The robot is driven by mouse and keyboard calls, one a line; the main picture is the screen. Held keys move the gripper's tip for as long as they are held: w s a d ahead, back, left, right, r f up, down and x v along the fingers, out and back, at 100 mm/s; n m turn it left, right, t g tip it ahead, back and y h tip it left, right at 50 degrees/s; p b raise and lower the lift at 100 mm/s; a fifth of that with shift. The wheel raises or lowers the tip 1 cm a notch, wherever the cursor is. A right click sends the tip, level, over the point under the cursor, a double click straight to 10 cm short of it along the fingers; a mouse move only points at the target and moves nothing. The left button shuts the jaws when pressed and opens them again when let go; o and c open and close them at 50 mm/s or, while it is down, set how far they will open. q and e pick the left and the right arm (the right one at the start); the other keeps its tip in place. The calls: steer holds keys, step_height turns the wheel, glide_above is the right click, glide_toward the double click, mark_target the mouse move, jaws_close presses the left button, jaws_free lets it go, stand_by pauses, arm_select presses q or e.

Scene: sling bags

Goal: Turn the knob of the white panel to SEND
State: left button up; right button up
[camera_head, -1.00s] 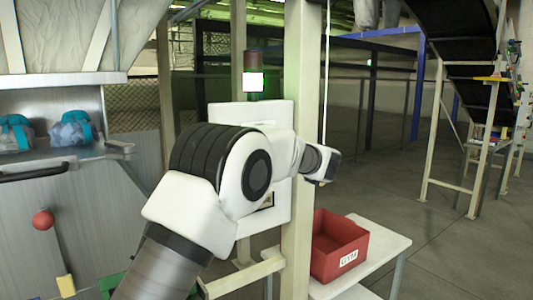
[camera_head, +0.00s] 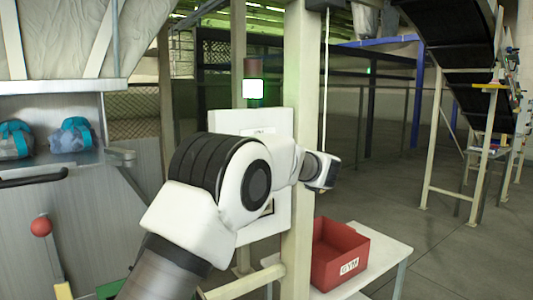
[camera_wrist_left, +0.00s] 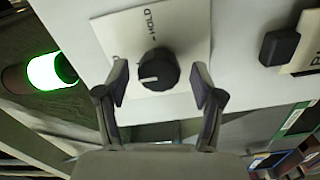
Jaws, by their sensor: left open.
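The white panel (camera_head: 281,119) is fixed by a beige post in the head view, mostly covered by my left arm. In the left wrist view its black round knob (camera_wrist_left: 157,70) sits on a pale label plate (camera_wrist_left: 190,30), where HOLD is readable and other lettering is partly hidden. The knob's white mark points toward the left of that view. My left gripper (camera_wrist_left: 160,82) is open, with one finger on each side of the knob and gaps showing between. Its fingers are hidden in the head view. My right gripper is not in view.
A lit green lamp (camera_head: 253,88) stands above the panel. A black block (camera_wrist_left: 279,46) sits beside the label plate. The beige post (camera_head: 300,70) stands close to my arm. A red GYM bin (camera_head: 335,262) rests on a white table (camera_head: 390,252). Blue bags (camera_head: 72,137) lie at left.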

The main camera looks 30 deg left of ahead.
arm_select(q)
steer(key=v, duration=1.2)
